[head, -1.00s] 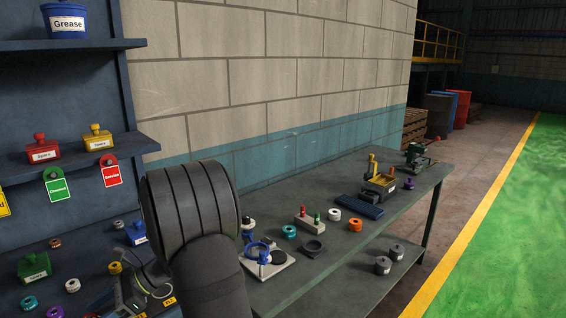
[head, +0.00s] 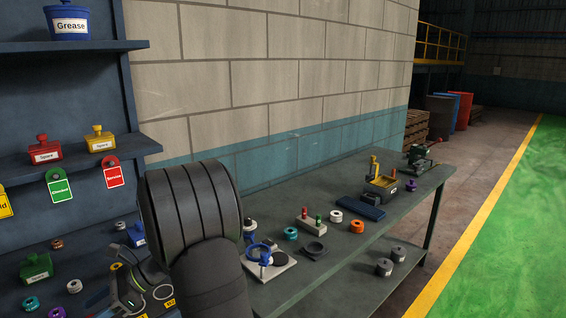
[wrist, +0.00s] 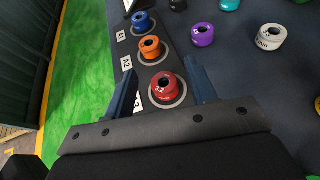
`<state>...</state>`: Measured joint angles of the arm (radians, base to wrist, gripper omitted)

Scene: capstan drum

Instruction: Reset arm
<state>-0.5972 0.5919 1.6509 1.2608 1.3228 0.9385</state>
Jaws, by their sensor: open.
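My gripper (wrist: 161,66) shows in the wrist view with its two blue fingers apart. A red ring (wrist: 166,86) sits on a round seat and appears between the fingers. I see no finger touching it, and the height of the fingers above it is hard to tell. An orange ring (wrist: 150,47) and a blue ring (wrist: 142,21) sit on seats in the same row, beside labels A1 and A2.
A purple ring (wrist: 202,34) and a white ring (wrist: 268,37) lie right of the row. Shelves with a grease tub (head: 70,22) stand at left.

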